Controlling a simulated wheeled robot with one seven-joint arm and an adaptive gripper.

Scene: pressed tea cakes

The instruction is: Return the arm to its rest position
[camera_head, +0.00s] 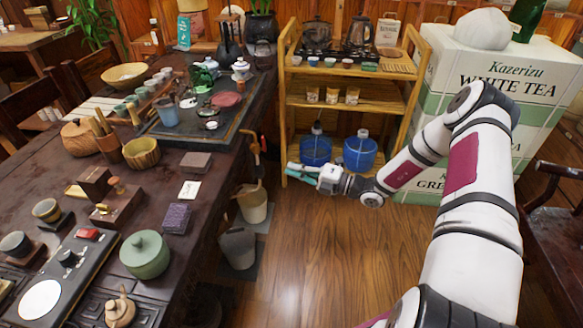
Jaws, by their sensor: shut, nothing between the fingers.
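My gripper (299,170) is at the end of my white and dark-red arm, which reaches in from the lower right. The gripper points left over the wooden floor, in front of the low shelf, and stands apart from the table edge. Its fingers are small in this view; they look closed together with nothing held. No tea cake can be clearly told in the gripper or beside it.
A dark table (215,150) full of tea ware fills the left. A wooden shelf (293,98) with two blue water jugs stands behind my gripper. White tea boxes (500,80) stand at the right. Two buckets (238,248) stand by the table. The middle floor is clear.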

